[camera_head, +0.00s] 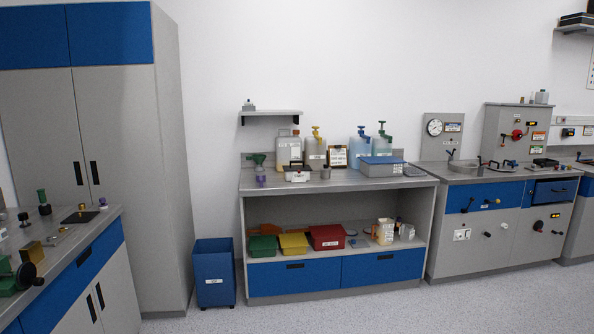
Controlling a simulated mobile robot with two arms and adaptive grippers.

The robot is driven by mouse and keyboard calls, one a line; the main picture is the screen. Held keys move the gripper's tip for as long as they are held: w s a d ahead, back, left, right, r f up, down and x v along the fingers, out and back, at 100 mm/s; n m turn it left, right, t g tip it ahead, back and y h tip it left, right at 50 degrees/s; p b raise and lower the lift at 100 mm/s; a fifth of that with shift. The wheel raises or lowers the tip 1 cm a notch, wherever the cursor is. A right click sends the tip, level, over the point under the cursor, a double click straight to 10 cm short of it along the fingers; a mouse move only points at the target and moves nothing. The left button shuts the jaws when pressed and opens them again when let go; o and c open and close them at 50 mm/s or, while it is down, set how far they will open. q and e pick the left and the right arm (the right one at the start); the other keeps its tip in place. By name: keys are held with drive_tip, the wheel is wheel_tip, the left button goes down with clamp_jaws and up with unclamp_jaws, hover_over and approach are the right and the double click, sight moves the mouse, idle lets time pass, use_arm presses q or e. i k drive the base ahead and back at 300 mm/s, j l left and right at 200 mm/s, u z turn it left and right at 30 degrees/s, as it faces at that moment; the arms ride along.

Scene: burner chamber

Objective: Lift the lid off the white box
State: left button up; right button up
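A small white box (297,176) stands near the front of the grey bench top in the middle of the view. A dark part shows along its top; at this distance I cannot tell the lid's edge or handle clearly. Canisters stand close behind it. Neither of my grippers is in view.
A grey bench (345,184) holds several bottles, a framed card (338,157) and a grey box with a blue lid (382,167). Coloured boxes sit on its lower shelf. A blue bin (214,275) stands at its left. The floor (370,312) in front is clear.

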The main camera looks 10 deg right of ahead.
sight(291, 168)
drive_tip(key=u, duration=0.15)
drive_tip(key=i, duration=2)
drive_tip(key=i+j, duration=0.1)
drive_tip(key=i, duration=1.9)
drive_tip(key=l+z, duration=0.05)
drive_tip(key=l, duration=0.05)
